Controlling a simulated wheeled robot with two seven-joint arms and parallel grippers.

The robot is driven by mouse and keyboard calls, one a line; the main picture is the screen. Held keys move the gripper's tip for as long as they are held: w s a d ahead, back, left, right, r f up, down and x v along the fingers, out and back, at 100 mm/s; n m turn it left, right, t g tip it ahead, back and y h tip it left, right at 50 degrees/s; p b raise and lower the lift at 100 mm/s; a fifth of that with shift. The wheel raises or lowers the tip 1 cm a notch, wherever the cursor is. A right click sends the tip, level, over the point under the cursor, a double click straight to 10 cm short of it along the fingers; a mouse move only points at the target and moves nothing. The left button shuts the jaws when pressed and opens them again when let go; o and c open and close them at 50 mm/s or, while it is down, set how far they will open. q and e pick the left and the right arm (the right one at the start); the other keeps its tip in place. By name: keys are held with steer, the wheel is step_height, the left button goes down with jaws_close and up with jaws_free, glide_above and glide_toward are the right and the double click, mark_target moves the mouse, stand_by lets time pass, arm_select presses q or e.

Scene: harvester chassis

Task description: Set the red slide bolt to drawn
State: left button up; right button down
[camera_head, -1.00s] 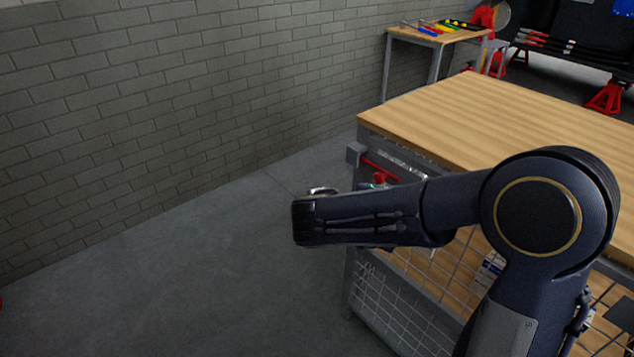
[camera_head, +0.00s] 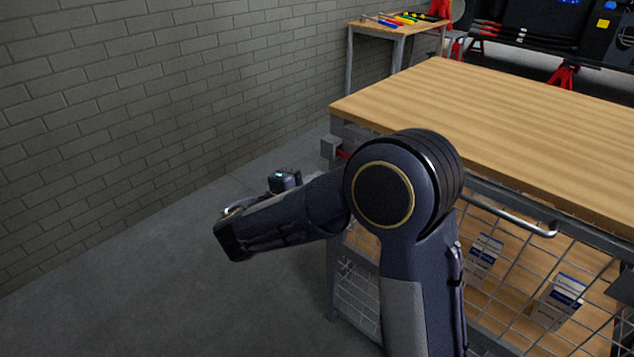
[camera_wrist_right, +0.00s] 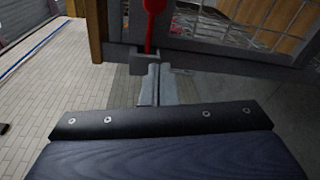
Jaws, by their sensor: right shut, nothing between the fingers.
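The red slide bolt (camera_wrist_right: 149,38) shows at the top of the right wrist view as a red rod with a rounded red knob. Its near end meets a grey block (camera_wrist_right: 143,61) on the bench frame. In the head view only a short red piece of the bolt (camera_head: 343,154) shows beside the block (camera_head: 328,149); my right arm hides the rest. My right gripper (camera_wrist_right: 157,72) is shut and empty, its fingers pointing at the block and close to it. I cannot tell whether they touch it. My left gripper is not in view.
The wood-topped bench (camera_head: 480,110) with mesh sides (camera_head: 500,265) stands at the right. A small tool table (camera_head: 400,29) stands behind it. A brick wall (camera_head: 150,110) runs along the left. The floor (camera_head: 150,300) between wall and bench is clear.

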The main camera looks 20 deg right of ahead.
steer(key=r+x, duration=0.1)
steer(key=x, duration=0.7)
steer(key=shift+s+r+b, duration=0.1)
steer(key=shift+s+b, duration=0.55)
steer(key=shift+s, duration=1.5)
steer(key=shift+s+d+b, duration=0.3)
steer(key=shift+s+d, duration=0.05)
steer(key=shift+s, duration=0.5)
steer(key=shift+s+d+b, duration=0.25)
steer(key=shift+s+d, duration=0.15)
steer(key=shift+s, duration=0.4)
steer(key=shift+s+d+b, duration=0.3)
steer(key=shift+s+d, duration=0.05)
steer(key=shift+s, duration=0.5)
